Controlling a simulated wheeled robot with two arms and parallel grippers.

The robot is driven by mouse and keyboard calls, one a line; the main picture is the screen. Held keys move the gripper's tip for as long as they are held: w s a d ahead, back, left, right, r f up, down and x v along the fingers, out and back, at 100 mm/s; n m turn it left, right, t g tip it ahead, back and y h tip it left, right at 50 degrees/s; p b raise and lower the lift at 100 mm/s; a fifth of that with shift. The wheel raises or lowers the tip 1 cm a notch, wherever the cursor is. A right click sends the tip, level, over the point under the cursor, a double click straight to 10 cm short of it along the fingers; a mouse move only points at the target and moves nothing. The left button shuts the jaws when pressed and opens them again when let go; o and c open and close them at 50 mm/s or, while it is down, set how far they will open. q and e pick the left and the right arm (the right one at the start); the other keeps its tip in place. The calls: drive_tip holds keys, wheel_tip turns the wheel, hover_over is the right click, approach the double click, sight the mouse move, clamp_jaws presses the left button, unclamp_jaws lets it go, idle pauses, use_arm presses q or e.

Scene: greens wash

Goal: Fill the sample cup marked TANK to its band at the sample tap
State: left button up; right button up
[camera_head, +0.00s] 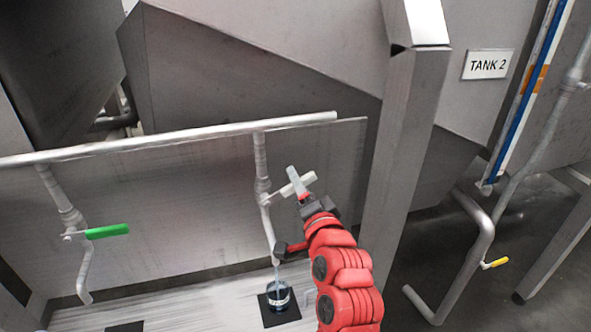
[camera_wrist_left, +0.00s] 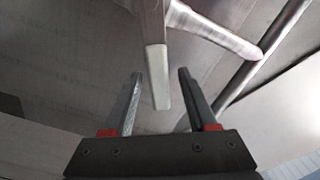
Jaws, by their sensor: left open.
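The sample cup (camera_head: 278,294) is small and clear, and stands upright on a black square pad (camera_head: 270,318) under the right-hand tap (camera_head: 266,215). A thin, pale stream runs from the tap's spout into it. Its marking, band and fill level are too small to read. The tap's white lever (camera_head: 306,180) slants by my left gripper (camera_head: 297,183). In the left wrist view the lever's pale end (camera_wrist_left: 158,75) lies between the spread fingers of my gripper (camera_wrist_left: 160,98), with gaps on both sides. My right gripper is out of view.
A second tap with a green lever (camera_head: 107,231) hangs at the left, with a black pad (camera_head: 125,327) below. A long pipe (camera_head: 180,138) runs above both. A grey post (camera_head: 405,150) stands right of my arm. A sign reads TANK 2 (camera_head: 488,65); a yellow-handled valve (camera_head: 495,263) is below.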

use_arm(q)
drive_tip(key=x, duration=0.3)
drive_tip(key=shift+w+a+f+p, duration=0.1)
drive_tip(key=shift+w+p, duration=0.15)
drive_tip(key=shift+p, duration=0.05)
clamp_jaws()
idle(1.2)
